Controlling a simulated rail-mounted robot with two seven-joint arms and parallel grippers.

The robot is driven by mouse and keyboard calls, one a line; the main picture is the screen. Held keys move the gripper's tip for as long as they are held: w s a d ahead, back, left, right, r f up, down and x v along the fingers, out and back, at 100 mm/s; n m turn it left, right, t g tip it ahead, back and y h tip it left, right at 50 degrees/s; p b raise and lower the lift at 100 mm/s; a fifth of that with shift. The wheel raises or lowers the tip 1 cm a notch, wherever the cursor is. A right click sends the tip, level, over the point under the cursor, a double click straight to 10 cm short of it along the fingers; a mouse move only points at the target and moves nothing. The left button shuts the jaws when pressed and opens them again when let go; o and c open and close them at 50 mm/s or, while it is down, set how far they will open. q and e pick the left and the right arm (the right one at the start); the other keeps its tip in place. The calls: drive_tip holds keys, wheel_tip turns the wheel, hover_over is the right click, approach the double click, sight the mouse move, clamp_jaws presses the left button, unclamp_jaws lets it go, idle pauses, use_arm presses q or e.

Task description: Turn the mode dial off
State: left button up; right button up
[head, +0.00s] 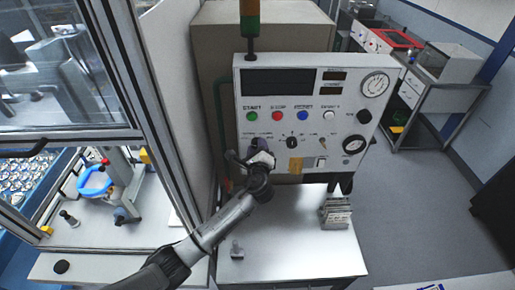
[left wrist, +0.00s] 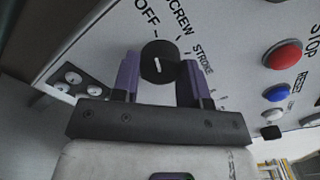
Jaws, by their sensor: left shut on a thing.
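The mode dial (left wrist: 160,58) is a round black knob with a white pointer line, on the pale control panel (head: 340,100). The labels OFF, SCREW and STROKE stand around it in the left wrist view. Its pointer line stands near upright in that picture, not lined up with the word OFF at the upper left. My left gripper (left wrist: 159,78) has purple fingers, one on each side of the dial, and is shut on it. In the head view my left gripper (head: 257,146) is at the panel's lower left and hides the dial there. My right gripper is not in view.
Green, red, blue and white buttons (head: 302,115) line the panel above my gripper. Another black knob (head: 291,142) sits just right of it, with a yellow tag (head: 295,164) below. A white table (head: 300,240) stands below, holding a rack of plates (head: 336,213).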

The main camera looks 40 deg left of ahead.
use_arm(q)
drive_tip(key=o, duration=0.9)
drive_tip(key=shift+b+v, duration=1.25)
drive_tip(key=shift+v, duration=5.65)
